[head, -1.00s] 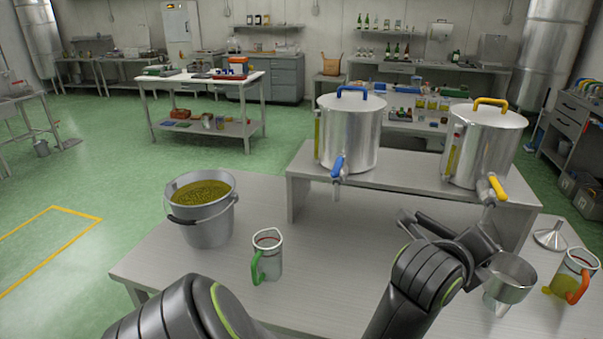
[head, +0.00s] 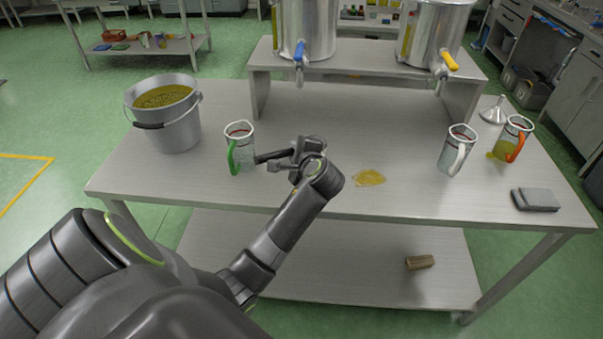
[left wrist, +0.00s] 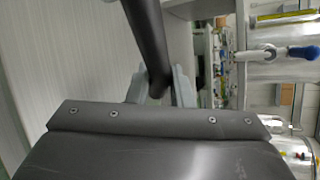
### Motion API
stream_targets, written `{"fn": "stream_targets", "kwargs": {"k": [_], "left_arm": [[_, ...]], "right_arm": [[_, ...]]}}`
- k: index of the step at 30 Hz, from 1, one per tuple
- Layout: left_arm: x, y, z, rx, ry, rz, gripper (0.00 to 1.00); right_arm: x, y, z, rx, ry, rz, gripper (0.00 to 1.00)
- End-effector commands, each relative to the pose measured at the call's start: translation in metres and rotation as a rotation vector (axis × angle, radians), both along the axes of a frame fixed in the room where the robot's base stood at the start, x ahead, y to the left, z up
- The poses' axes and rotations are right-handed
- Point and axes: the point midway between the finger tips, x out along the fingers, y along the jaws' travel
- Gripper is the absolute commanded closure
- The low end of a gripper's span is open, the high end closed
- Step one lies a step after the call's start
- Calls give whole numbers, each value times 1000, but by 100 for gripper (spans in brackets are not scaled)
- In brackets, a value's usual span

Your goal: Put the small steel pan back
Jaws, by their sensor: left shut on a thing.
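My left gripper (head: 290,157) is above the middle of the steel table, just right of the green-handled jug (head: 240,148). In the left wrist view, its two pale fingers (left wrist: 158,90) are shut on a dark rod (left wrist: 148,40), which looks like the small steel pan's handle. In the head view the dark rod (head: 270,156) points left toward the jug; I cannot tell whether they touch. The pan's steel bowl is not visible in either view now. My right gripper is not in view.
A bucket of yellow-green liquid (head: 172,118) stands at left. A white-handled jug (head: 457,150), an orange-handled jug (head: 512,140), a funnel (head: 494,109) and a grey pad (head: 535,199) are at right. A yellow puddle (head: 369,177) lies between. Two tapped steel tanks stand on the riser (head: 350,45).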

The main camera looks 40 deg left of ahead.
Motion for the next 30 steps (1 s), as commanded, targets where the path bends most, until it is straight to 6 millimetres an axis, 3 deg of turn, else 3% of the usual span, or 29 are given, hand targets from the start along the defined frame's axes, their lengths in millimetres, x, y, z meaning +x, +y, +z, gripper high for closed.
{"fn": "stream_targets", "kwargs": {"k": [3, 16, 27, 28, 30], "left_arm": [[0, -1, -21, -2, 2, -1, 100], [0, -1, -67, -1, 1, -3, 100], [0, -1, -73, -1, -1, -3, 100], [0, -1, -72, -2, 0, -3, 77], [0, -1, -72, -2, 0, -3, 67]], "right_arm": [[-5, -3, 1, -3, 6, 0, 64], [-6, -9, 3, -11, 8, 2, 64], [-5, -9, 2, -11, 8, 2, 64], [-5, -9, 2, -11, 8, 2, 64], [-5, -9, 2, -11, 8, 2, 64]]}}
